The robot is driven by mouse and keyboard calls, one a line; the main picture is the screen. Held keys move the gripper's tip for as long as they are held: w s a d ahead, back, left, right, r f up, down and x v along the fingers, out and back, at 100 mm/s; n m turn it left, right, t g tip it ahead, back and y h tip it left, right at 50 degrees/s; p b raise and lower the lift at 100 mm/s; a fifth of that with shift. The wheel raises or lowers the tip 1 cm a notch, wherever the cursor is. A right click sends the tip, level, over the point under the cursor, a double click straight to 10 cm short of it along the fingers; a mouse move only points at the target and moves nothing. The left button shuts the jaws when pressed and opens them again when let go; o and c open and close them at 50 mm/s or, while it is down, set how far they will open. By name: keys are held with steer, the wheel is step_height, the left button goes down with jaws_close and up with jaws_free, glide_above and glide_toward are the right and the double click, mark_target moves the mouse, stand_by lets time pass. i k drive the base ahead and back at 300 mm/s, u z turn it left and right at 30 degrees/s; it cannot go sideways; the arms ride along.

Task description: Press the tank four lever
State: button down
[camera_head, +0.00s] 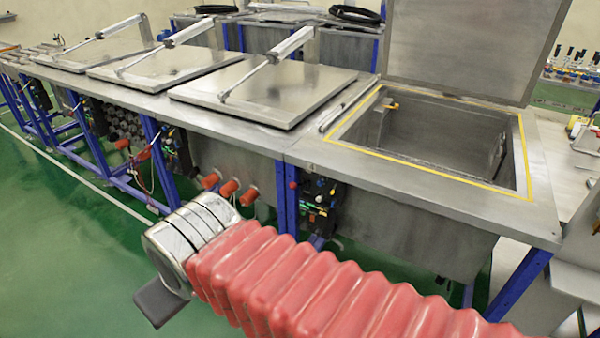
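A row of steel tanks stands on a long bench. Three have shut lids, and the nearest tank (430,128), at the right, has its lid (462,45) raised. No number is readable, so I cannot tell which is tank four. Small valve clusters with coloured knobs sit on the bench front, one (318,200) below the open tank's left end and another (175,140) further left. Single levers are too small to make out. My arm, in red bellows, reaches from the lower right to a chrome joint. A dark grey part of my gripper (163,302) shows below it; its fingers cannot be told apart.
Shut lids (262,88) carry pneumatic cylinders on top. Red-orange fittings (229,188) stick out from the bench front near my arm. Blue legs (520,285) support the bench. Green floor (70,240) is clear at the left. A grey surface stands close at the right edge.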

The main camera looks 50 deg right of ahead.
mark_target(292, 185)
steer(key=z, duration=0.55)
steer(key=i, duration=1)
steer(key=z, duration=0.5)
